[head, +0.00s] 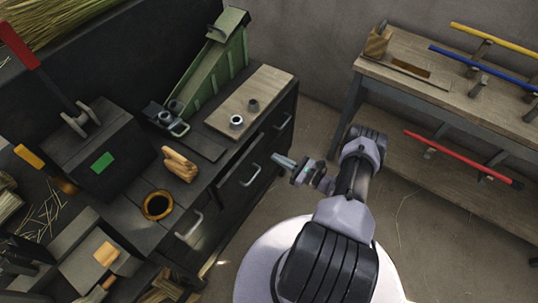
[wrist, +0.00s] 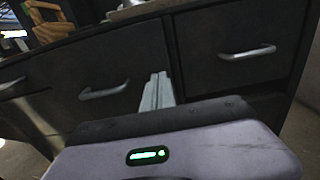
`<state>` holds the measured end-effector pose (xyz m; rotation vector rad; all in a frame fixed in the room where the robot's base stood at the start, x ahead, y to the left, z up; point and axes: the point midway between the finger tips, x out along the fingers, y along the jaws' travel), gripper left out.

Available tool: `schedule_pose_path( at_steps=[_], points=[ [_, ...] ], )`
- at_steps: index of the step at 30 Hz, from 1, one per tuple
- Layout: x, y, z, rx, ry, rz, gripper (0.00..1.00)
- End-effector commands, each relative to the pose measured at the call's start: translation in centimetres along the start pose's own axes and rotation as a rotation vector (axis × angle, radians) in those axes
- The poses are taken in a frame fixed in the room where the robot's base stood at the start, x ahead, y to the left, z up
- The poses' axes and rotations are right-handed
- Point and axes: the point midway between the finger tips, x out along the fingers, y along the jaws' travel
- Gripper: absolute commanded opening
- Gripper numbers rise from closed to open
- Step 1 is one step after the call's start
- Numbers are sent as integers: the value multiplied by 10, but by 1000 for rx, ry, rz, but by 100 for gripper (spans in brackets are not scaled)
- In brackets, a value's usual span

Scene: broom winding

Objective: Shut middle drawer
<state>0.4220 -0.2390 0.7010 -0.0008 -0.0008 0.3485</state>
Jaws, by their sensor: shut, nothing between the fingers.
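The middle drawer (head: 246,169) is a dark front with a grey bar handle in the workbench cabinet. It appears to stand out a little, with a dark gap behind its top edge in the head view. In the wrist view the middle drawer (wrist: 75,72) is left of my fingers, its handle facing me. My gripper (head: 280,160) is shut and empty, just right of the drawer front in the head view. In the wrist view my gripper (wrist: 157,80) points at the cabinet near the drawer's right edge. I cannot tell whether it touches.
Another drawer (wrist: 245,50) with a bar handle is at the right in the wrist view. On the benchtop are a wooden board (head: 250,100), a green chute (head: 215,70) and a yellow-brown ring (head: 158,205). A rack table (head: 450,85) stands at the right. Floor between them is open.

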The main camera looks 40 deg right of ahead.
Motion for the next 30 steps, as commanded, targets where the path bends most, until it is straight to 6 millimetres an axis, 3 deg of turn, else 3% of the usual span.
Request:
schedule_pose_path(
  at_steps=[6, 20, 30],
  points=[
    [34, 0, -1, -1, 0, 2, 0],
    [43, 0, 0, 1, 0, 0, 0],
    [85, 0, -1, 0, 0, 0, 0]
  ],
)
